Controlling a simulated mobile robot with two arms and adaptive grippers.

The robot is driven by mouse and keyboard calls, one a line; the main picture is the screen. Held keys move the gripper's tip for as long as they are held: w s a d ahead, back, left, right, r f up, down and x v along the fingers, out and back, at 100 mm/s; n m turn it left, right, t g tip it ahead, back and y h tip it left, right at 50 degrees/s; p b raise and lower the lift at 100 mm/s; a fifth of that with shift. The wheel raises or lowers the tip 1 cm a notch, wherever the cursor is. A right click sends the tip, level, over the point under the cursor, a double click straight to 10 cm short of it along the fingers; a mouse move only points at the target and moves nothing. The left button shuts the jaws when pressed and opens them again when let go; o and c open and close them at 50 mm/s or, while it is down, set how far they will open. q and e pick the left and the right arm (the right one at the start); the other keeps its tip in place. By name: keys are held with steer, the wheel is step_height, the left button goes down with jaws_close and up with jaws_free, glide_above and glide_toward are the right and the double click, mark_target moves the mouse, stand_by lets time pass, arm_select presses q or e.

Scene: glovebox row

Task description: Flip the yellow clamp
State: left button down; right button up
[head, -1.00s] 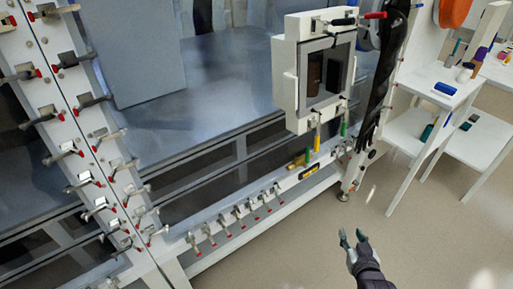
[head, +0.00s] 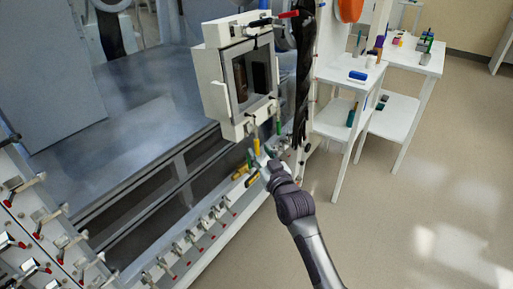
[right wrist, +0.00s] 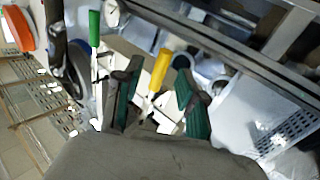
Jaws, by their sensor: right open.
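The yellow clamp (head: 256,147) hangs below the small airlock door, its yellow handle upright. In the right wrist view, the yellow handle (right wrist: 160,70) shows between the two open fingers, ahead of their tips and apart from both as far as I can see. My right gripper (head: 264,161) is open and empty at the lower edge of the airlock, close under the yellow clamp; its green-padded fingers (right wrist: 158,100) show in the right wrist view. The clamp's base is partly hidden. My left gripper is not in view.
A green-handled clamp (head: 278,127) is just right of the yellow one; it also shows in the wrist view (right wrist: 94,28). The airlock (head: 212,75) is above. Several red-tipped clamps line the lower rail on the left. White tables (head: 345,85) stand right; the floor there is clear.

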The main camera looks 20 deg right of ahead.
mark_target(258, 149)
steer(key=shift+w+a, duration=0.15)
steer(key=shift+w, duration=1.35)
jaws_close()
